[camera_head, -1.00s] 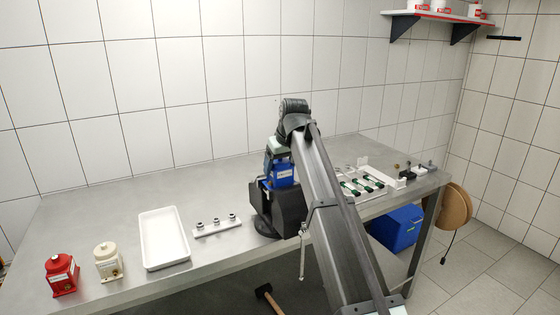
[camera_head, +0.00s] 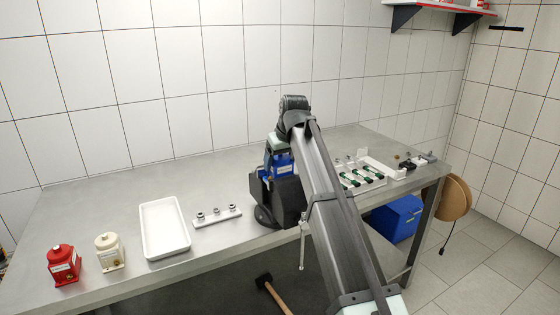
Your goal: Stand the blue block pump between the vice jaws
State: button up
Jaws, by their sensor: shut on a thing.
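The blue block pump (camera_head: 281,165) is upright, with a pale label on its front. It is at the black vice (camera_head: 287,198) near the table's front edge, and its lower end meets the top of the vice in the picture. Whether it is between the jaws or just above or behind them I cannot tell. My gripper (camera_head: 274,147) is at the top of the pump and shut on it. My arm hides the right side of the vice, and the fingertips are hard to make out.
Left of the vice are a white strip with round fittings (camera_head: 217,216), a white tray (camera_head: 147,228), a cream pump (camera_head: 109,252) and a red pump (camera_head: 64,265). Right of my arm is a white rack with green-and-black parts (camera_head: 376,184). The back-left tabletop is clear.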

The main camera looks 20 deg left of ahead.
jog(key=shift+f, duration=0.1)
dwell(0.3)
jog(key=o, duration=1.5)
